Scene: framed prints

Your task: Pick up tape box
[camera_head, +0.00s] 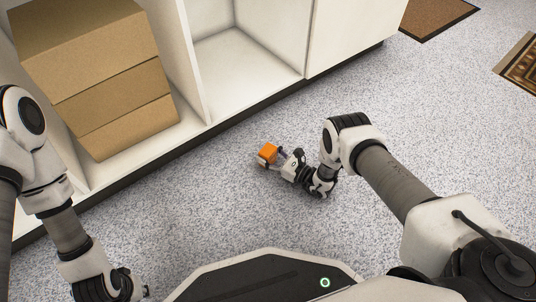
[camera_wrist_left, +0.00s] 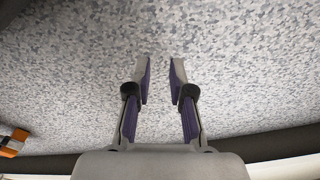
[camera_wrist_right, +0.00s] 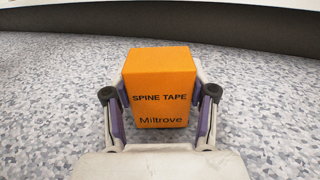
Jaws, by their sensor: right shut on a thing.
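The tape box (camera_head: 268,152) is a small orange box near the middle of the head view. In the right wrist view its face (camera_wrist_right: 160,90) reads "SPINE TAPE" and "Miltrove". My right gripper (camera_wrist_right: 161,103) is shut on it, with a finger on each side. In the head view my right gripper (camera_head: 273,159) is low over the grey floor; I cannot tell whether the box touches the floor. My left gripper (camera_wrist_left: 161,80) is empty, its fingers parted by a narrow gap over bare floor. An orange patch shows at the left edge of that view.
A white shelf unit (camera_head: 255,88) stands along the back and left. Stacked cardboard boxes (camera_head: 95,75) fill its left compartment; the compartment beside it is empty. Brown mats (camera_head: 436,15) lie at the upper right. The speckled floor (camera_head: 450,110) is clear at the right.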

